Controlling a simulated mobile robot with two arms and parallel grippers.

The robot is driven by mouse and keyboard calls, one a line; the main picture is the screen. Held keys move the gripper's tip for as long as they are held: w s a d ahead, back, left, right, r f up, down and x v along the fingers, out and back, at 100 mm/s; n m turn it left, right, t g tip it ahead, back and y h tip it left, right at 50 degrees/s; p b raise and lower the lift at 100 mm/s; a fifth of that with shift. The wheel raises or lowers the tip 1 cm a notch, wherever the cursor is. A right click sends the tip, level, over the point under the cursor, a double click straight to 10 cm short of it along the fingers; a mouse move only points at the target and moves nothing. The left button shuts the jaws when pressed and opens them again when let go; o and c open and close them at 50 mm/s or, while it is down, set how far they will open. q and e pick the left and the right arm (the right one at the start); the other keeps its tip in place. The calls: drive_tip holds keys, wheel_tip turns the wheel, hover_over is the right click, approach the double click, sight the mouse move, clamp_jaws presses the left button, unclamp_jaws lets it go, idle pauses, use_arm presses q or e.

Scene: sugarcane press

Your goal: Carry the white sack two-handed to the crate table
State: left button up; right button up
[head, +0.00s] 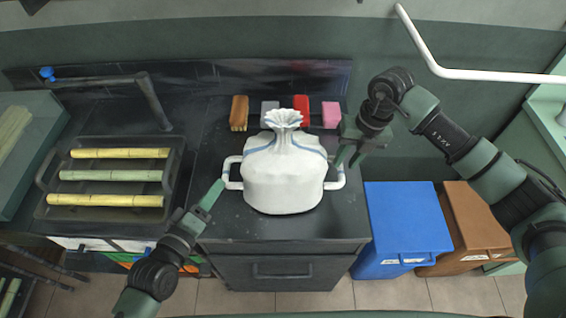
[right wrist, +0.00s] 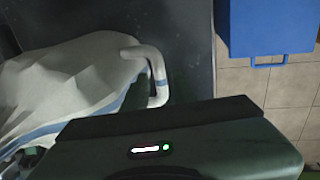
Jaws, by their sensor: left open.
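The white sack (head: 284,178) stands upright on the dark counter, its top gathered, with blue stripes and a white loop handle on each side. My left gripper (head: 211,195) is open at the left, close to the left handle (head: 231,172); I cannot tell whether they touch. I cannot identify a crate table.
A sink or tray (head: 104,211) with several cane pieces and a faucet (head: 150,98) is left of the sack. A brush (head: 239,113) and coloured sponges (head: 301,108) lie behind it. Blue (head: 405,225) and brown (head: 477,225) bins stand right of the counter.

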sight(225, 172)
drive_tip(key=shift+s+r, duration=0.15)
drive_tip(key=shift+s, duration=0.3)
use_arm(q)
drive_tip(key=x, duration=0.7)
drive_tip(key=shift+w+d, duration=0.1)
drive_tip(key=shift+d, duration=0.05)
use_arm(e)
drive_tip(key=f, duration=0.2)
drive_tip(key=a+f, duration=0.1)
drive_tip(key=f, duration=0.4)
drive_tip(key=shift+w+a+f, duration=0.2)
drive_tip(key=shift+a+f, duration=0.05)
drive_tip(key=shift+f, duration=0.1)
use_arm(q)
drive_tip(key=c, duration=0.6)
use_arm(e)
clamp_jaws()
use_arm(q)
clamp_jaws()
use_arm(e)
drive_tip(key=shift+d, duration=0.1)
use_arm(q)
drive_tip(key=shift+r, duration=0.15)
use_arm(e)
drive_tip(key=shift+w+r, duration=0.1)
drive_tip(key=shift+r, duration=0.15)
